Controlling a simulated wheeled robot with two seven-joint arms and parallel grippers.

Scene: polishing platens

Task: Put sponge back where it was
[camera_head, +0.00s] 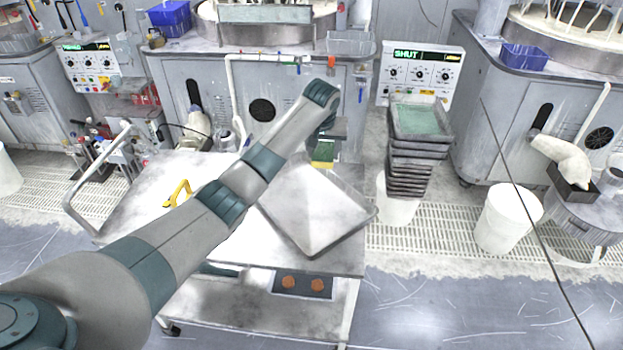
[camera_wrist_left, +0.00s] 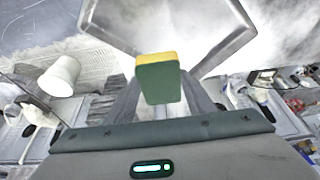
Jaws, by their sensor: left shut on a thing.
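A green and yellow sponge (camera_wrist_left: 158,82) is between the fingers of my left gripper (camera_wrist_left: 158,92) in the left wrist view. The gripper is shut on it. In the head view the sponge (camera_head: 323,153) shows just beyond the far edge of a shallow grey tray (camera_head: 318,215), partly hidden by my wrist. My left gripper (camera_head: 325,140) there points down, with its fingers mostly hidden. The tray lies on a white cart top (camera_head: 150,205) and looks empty. The sponge appears to be held above the surface. My right gripper is not in view.
A yellow handled item (camera_head: 178,193) lies on the cart, left of my arm. A stack of dark trays (camera_head: 412,150) stands right of the cart on a white bucket. Another white bucket (camera_head: 508,218) is farther right. Machines with panels stand behind.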

